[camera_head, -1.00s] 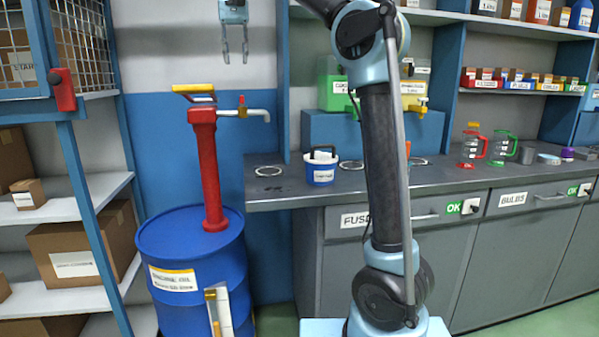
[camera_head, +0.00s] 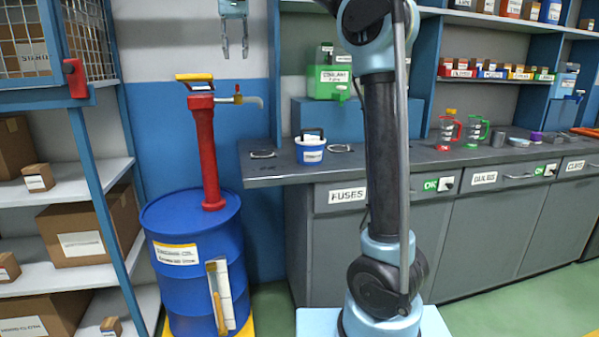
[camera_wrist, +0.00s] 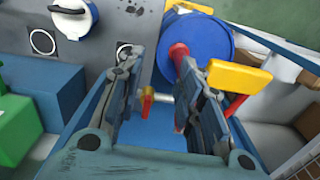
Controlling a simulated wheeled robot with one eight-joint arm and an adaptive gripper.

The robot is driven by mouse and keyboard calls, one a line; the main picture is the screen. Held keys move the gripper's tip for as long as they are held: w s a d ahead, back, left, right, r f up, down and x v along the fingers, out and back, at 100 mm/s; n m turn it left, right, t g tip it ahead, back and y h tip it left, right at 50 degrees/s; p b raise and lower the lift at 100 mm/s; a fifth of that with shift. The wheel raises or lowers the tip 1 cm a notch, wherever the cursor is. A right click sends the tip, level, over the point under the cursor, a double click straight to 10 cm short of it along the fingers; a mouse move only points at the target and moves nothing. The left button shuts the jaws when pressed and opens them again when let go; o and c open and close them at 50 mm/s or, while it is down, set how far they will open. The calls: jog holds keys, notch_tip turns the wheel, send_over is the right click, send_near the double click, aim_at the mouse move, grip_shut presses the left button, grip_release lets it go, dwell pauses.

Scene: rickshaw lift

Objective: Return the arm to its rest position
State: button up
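My gripper (camera_head: 235,50) hangs fingers-down at the top of the head view, high in front of the back wall. Its two fingers are apart, with nothing between them. The wrist view also shows the open fingers (camera_wrist: 160,75). There the red pump's tap and spout lie behind the gap, apart from the fingers. My arm rises from its base at the right of the head view's middle and bends over at the top. The upper link is partly cut off by the frame's top edge.
A blue drum (camera_head: 186,263) with a red hand pump (camera_head: 206,150) stands below my gripper. A shelf unit with boxes is at the left.

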jog(key=s+d+f+m+t, duration=0.1)
jog(key=s+d+f, duration=0.3)
jog(key=d+f, duration=0.75)
jog(key=s+d+f, duration=0.3)
jog(key=d+f, duration=0.6)
jog(key=d, duration=0.5)
jog(key=s+d+f, duration=0.4)
jog(key=s+f, duration=0.2)
jog(key=f, duration=0.4)
jog(key=s+d+f, duration=0.4)
jog(key=s+f, duration=0.1)
jog(key=f, duration=0.6)
jog(key=s+d+f+m+t, duration=0.1)
jog(key=s+d+f, duration=0.3)
jog(key=f, duration=0.6)
jog(key=s, duration=0.2)
jog(key=shift+s+d+f, duration=0.25)
jog(key=shift+s+f, duration=0.05)
jog(key=shift+w+f, duration=0.2)
jog(key=shift+w, duration=0.25)
jog(key=shift+c, duration=0.2)
